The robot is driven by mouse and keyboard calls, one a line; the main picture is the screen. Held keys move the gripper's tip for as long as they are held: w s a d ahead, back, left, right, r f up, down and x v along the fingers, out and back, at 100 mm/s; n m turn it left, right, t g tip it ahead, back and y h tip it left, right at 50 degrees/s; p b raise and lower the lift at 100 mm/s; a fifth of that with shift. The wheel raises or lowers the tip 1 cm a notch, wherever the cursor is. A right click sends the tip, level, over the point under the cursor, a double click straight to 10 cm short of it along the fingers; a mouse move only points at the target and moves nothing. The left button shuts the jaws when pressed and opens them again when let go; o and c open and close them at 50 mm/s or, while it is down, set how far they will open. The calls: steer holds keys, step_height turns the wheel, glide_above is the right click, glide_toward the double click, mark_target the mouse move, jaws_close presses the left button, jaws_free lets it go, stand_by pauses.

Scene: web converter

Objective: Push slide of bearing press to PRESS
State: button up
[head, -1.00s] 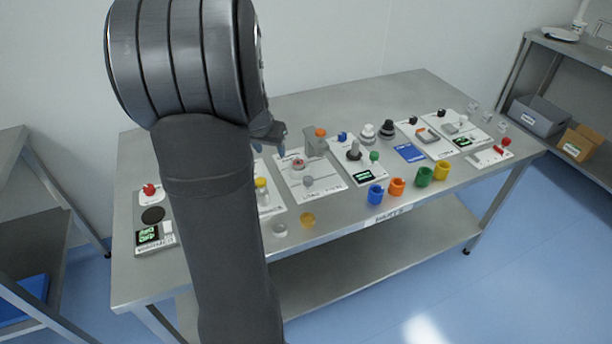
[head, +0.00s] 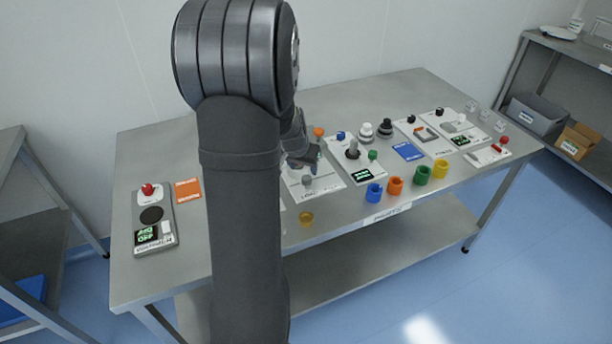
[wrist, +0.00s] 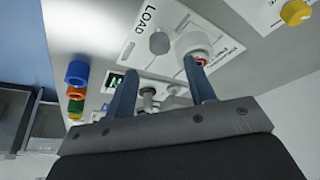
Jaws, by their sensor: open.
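The white press panel (head: 328,184) lies on the bench, partly hidden by my arm and gripper. A grey round knob (head: 307,180) stands on its front part. In the wrist view the panel (wrist: 188,22) reads LOAD, beside the grey knob (wrist: 160,42). A pale cylinder with a red part (wrist: 195,48) stands close by. No PRESS label is readable. My gripper (head: 303,163) is over the panel, behind the knob. In the wrist view my gripper (wrist: 160,66) is open, its right fingertip near the red part; whether they touch is unclear. Nothing is between the fingers.
A panel with a lever and green display (head: 362,174) is right of the press. Blue (head: 374,193), orange, green and yellow cups line the front edge. A control box (head: 154,240) is at left.

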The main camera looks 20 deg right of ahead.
mark_target(307, 177)
steer(key=x, duration=0.6)
steer(key=shift+w+d+f, duration=0.1)
steer(key=shift+w+f, duration=0.05)
steer(key=shift+f, duration=0.25)
jaws_close()
